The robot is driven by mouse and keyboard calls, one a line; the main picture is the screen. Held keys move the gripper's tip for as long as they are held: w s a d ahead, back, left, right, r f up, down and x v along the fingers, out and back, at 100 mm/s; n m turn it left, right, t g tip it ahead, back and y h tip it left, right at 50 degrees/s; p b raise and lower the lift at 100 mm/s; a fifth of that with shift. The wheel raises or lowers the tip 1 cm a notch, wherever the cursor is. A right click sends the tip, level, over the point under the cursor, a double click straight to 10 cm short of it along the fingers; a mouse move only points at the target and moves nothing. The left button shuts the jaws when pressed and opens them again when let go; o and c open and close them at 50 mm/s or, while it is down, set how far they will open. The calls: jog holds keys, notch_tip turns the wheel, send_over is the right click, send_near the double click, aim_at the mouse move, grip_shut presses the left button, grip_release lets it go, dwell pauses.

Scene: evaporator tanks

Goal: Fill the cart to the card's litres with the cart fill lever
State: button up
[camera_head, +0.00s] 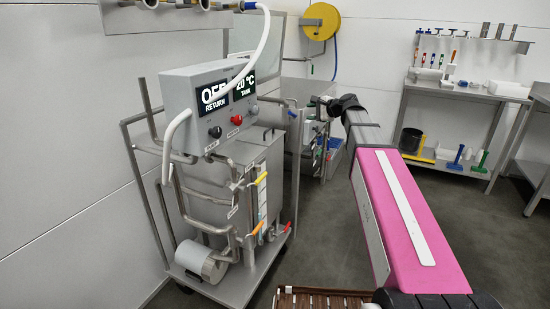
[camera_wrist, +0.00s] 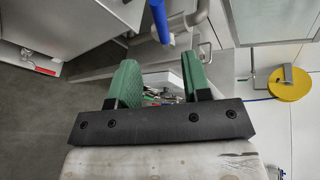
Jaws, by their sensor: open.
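The grey cart (camera_head: 205,185) stands left of centre in the head view, with a tank, pipes and a pump (camera_head: 200,262). Its control box (camera_head: 190,95) reads OFF RETURN and 20 °C TANK. A sight gauge (camera_head: 262,198) is on the tank's front. Yellow (camera_head: 262,178), orange (camera_head: 256,229) and red (camera_head: 287,227) handles show low on the cart. A blue handle (camera_wrist: 160,20) on a pipe lies ahead of my gripper (camera_wrist: 160,78) in the wrist view. My gripper is open, its green fingers apart, with nothing held. I cannot tell which handle is the fill lever. No card is readable.
A yellow hose reel (camera_head: 318,21) hangs on the back wall, also in the wrist view (camera_wrist: 290,83). A white hose (camera_head: 262,40) runs down to the cart. A steel table (camera_head: 460,95) with brushes stands at right. Grey floor (camera_head: 330,235) is open between.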

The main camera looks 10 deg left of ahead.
jog(key=a+n+g+h, duration=0.1)
jog(key=a, duration=0.1)
jog(key=a+n+g+h, duration=0.1)
jog(key=a, duration=0.1)
jog(key=a+n+h, duration=0.2)
jog(key=shift+w+a+r+g, duration=0.15)
jog(key=shift+w+r+g, duration=0.15)
jog(key=shift+r+g, duration=0.1)
notch_tip(320, 180, up, 6)
jog(key=n+h, duration=0.2)
jog(key=h, duration=0.6)
send_over(291, 114)
jog(key=s, duration=0.2)
jog(key=x, duration=1)
jog(key=shift+a+f, duration=0.2)
jog(key=shift+f, duration=0.2)
grip_shut()
